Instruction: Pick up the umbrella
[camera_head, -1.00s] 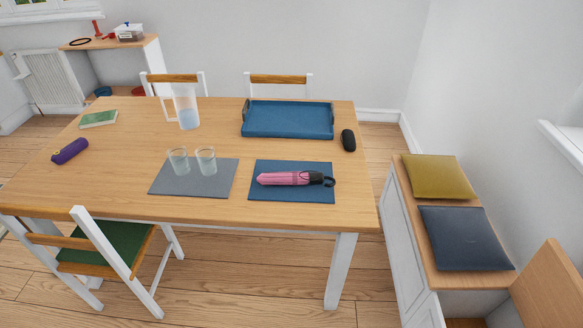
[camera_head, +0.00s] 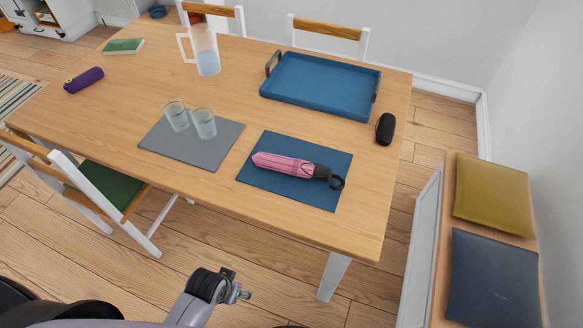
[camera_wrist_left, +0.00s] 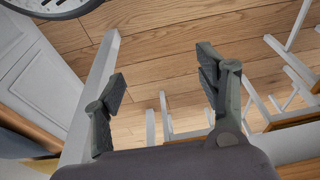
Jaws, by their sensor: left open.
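The umbrella (camera_head: 285,165) is folded, with a pink body and a black handle with a loop at its right end. It lies on a dark blue placemat (camera_head: 322,196) near the front right of the wooden table (camera_head: 225,200). My left gripper (camera_wrist_left: 160,92) is open and empty in the left wrist view, with bare floor and chair legs beyond its fingers. The umbrella is not in that view. Part of my own arm shows at the bottom of the head view, well in front of the table. My right gripper is not in view.
Two glasses (camera_head: 204,123) stand on a grey placemat (camera_head: 205,154) left of the umbrella. A blue tray (camera_head: 320,85), a black speaker-like object (camera_head: 385,129) and a pitcher (camera_head: 207,55) stand farther back. A green-seated chair (camera_head: 108,187) is at the front left.

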